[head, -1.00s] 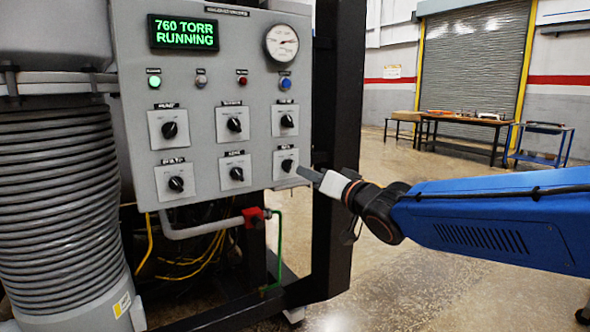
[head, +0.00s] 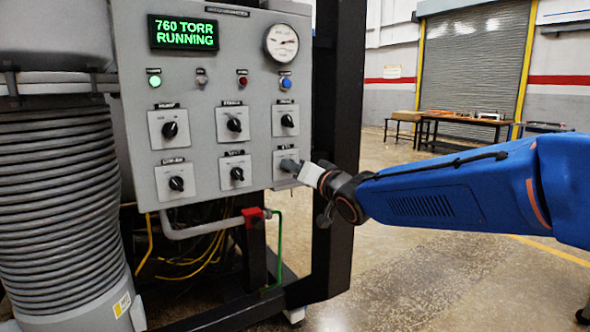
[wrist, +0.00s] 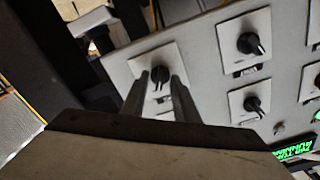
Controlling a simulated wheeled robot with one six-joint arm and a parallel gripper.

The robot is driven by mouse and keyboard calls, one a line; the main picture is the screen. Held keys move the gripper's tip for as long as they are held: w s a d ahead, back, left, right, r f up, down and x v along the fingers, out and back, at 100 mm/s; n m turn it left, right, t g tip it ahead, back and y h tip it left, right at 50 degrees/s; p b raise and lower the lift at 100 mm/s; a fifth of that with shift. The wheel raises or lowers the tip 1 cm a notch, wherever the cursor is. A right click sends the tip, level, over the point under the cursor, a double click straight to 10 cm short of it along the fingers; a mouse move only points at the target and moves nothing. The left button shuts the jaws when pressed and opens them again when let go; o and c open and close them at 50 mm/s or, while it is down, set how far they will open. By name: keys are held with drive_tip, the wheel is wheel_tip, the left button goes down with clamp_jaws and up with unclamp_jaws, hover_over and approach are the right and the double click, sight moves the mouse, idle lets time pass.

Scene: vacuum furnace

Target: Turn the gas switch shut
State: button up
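The lower right switch (head: 281,155) on the grey panel has a short label, too small to read surely, that fits the gas switch. My gripper (head: 290,165) is at this switch and covers most of its knob in the head view. In the wrist view, the black knob (wrist: 159,72) on its pale square plate sits between my two fingertips (wrist: 161,80). The fingers are apart, one on each side of the knob. I cannot tell whether they touch it. The knob's exact angle is hard to read.
Several similar knobs share the panel (head: 204,95); the lower middle knob (head: 237,173) is nearest on the left. The display (head: 184,33) reads 760 TORR RUNNING. A black post (head: 338,110) stands right of the panel. A red valve (head: 253,216) is below.

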clamp_jaws()
drive_tip(key=shift+n, duration=0.3)
drive_tip(key=n, duration=1.1)
drive_tip(key=shift+n, duration=0.3)
idle(0.4)
unclamp_jaws()
